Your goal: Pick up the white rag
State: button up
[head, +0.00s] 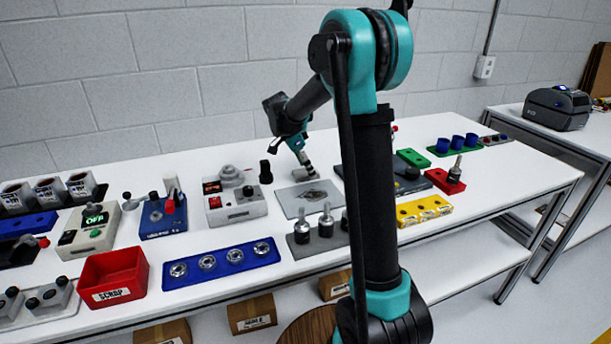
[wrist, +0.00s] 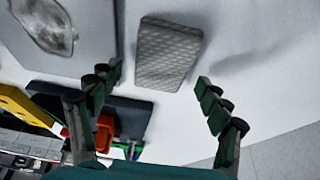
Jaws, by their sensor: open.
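The white rag (wrist: 167,52) shows in the wrist view as a pale grey-white, quilted, folded rectangle lying flat on the white table. My gripper (wrist: 158,85) is open, with its two fingers wide apart at left and right. The rag appears beyond the fingertips, roughly centred between them, and nothing is held. In the head view my gripper (head: 297,146) hangs over the back middle of the table. A small pale patch just below it seems to be the rag, but it is too small to make out well.
A grey plate (head: 290,207) with a crumpled greyish thing on it lies beside the rag. A dark tray (head: 405,187), a yellow block (head: 424,210), a blue tray with metal rings (head: 222,264) and a grey control box (head: 236,204) stand around. Bare table lies behind the rag.

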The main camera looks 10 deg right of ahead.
jog(key=shift+d+f, duration=0.1)
jog(key=shift+f, duration=0.15)
jog(key=shift+c, duration=0.5)
jog(key=c, duration=0.9)
